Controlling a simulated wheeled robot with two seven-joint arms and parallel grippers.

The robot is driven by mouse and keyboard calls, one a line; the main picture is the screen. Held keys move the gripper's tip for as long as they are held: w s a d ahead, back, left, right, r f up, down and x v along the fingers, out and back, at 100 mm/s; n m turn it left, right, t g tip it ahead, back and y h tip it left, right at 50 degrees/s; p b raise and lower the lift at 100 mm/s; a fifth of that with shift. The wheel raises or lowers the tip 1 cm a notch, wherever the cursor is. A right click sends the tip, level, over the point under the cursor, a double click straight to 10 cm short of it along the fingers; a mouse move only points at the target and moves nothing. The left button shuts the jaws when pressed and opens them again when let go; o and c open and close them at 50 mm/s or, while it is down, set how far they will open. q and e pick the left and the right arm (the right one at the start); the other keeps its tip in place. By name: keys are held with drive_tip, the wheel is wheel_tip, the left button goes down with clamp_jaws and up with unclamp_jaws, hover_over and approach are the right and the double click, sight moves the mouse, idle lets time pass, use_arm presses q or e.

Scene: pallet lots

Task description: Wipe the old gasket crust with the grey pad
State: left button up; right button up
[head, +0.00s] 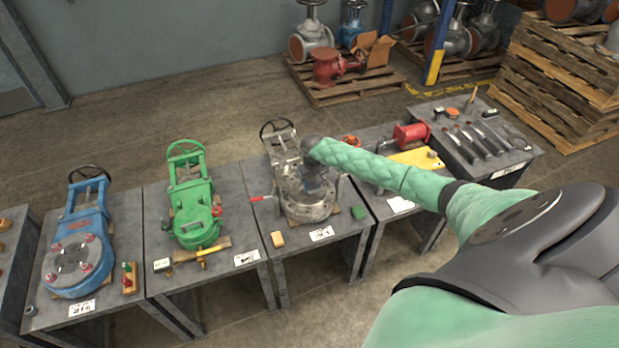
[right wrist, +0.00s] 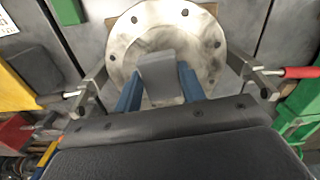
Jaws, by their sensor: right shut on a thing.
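A bare-metal valve lies on the middle table with its round bolt-holed flange (head: 300,205) facing up. In the right wrist view the flange (right wrist: 205,45) is pale grey with darker, brownish smears; I cannot clearly tell crust from stain. My right gripper (head: 316,177) is over the flange. In the right wrist view its blue fingers (right wrist: 159,82) are shut on the grey pad (right wrist: 160,72), a small block. The pad is at the flange face, covering part of it; whether it touches is hidden. My left gripper is not in view.
A green valve (head: 192,200) and a blue valve (head: 80,250) lie on tables to the left. A red-handled clamp (right wrist: 300,72) is beside the flange. A tan block (head: 278,239) and a green block (head: 359,211) sit near the table's front edge.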

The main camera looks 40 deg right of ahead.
wheel_tip(320, 180, up, 2)
drive_tip(key=shift+p, duration=0.55)
drive_tip(key=shift+w+r, duration=0.1)
drive_tip(key=shift+r, duration=0.15)
drive_tip(key=shift+r+p, duration=0.2)
drive_tip(key=shift+p, duration=0.15)
drive_tip(key=shift+r, duration=0.1)
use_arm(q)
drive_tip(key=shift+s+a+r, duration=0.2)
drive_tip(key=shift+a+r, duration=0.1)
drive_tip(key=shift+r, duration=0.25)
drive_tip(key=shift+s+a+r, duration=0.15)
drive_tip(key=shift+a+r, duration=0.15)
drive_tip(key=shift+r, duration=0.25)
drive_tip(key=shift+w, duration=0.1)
